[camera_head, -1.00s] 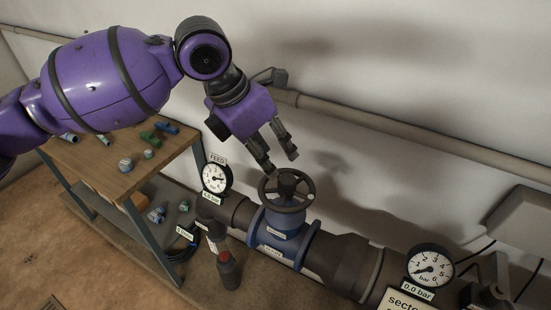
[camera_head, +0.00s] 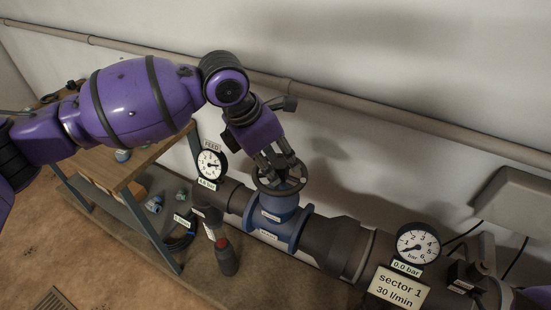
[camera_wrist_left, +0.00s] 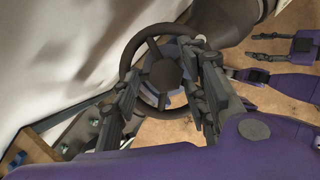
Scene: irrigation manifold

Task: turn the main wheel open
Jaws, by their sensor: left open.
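The main wheel (camera_head: 281,187) is a dark spoked handwheel on top of a blue valve body (camera_head: 273,217) in the pipe. My left gripper (camera_head: 277,169) is at the wheel from above, its fingers overlapping the rim. In the left wrist view, the open fingers (camera_wrist_left: 165,72) stand on either side of the round hub (camera_wrist_left: 165,74), in front of the wheel. I cannot tell whether they touch it. My right gripper (camera_wrist_left: 266,47) shows at the upper right of the left wrist view, its fingers apart and empty, away from the wheel.
The feed gauge (camera_head: 210,164) stands left of the wheel. The sector gauge (camera_head: 418,243) reads 0.0 bar, above a "sector 1" sign (camera_head: 399,286).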

